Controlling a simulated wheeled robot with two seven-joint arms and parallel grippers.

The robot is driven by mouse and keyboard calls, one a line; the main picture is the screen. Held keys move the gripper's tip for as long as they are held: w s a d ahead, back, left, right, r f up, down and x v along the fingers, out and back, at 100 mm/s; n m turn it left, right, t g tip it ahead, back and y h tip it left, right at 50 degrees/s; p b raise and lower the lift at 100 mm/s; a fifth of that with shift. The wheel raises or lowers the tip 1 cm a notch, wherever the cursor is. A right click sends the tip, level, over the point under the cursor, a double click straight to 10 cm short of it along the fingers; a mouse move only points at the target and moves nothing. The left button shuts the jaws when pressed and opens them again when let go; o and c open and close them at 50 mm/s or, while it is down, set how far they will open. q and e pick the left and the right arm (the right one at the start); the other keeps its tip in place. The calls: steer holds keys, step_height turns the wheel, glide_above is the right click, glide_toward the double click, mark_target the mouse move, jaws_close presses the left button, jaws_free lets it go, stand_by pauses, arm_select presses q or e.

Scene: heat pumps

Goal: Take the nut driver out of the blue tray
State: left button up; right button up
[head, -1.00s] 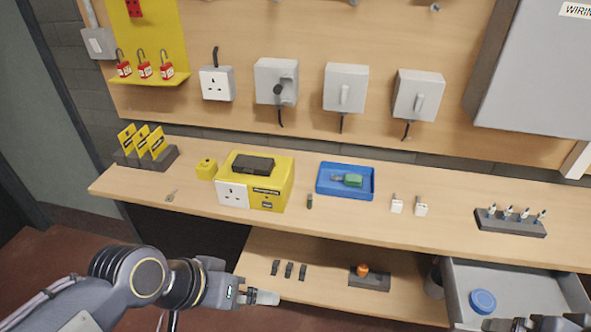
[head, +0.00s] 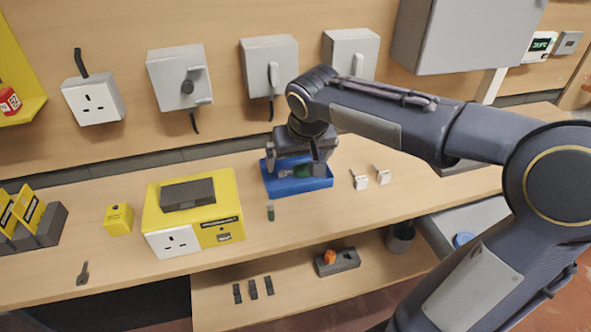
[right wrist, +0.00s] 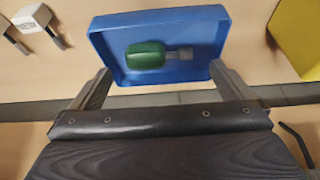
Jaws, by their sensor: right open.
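The nut driver has a green handle and a grey shaft. It lies in the blue tray (head: 302,187) on the worktop, partly hidden by my right gripper in the head view. In the right wrist view the nut driver (right wrist: 150,55) lies whole on the floor of the tray (right wrist: 205,20), handle left and shaft right. My right gripper (head: 294,168) is over the tray, open and empty. In the right wrist view its two fingers (right wrist: 160,72) are spread wide at the tray's near edge, apart from the nut driver. My left gripper is out of view.
Two small white plugs (head: 382,175) are right of the tray. The wall board with switches is behind. The worktop's front is mostly clear.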

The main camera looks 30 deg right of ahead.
mark_target(296, 167)
steer(key=x, duration=0.4)
steer(key=c, duration=1.1)
steer(key=shift+o, duration=0.2)
steer(key=shift+r, duration=0.15)
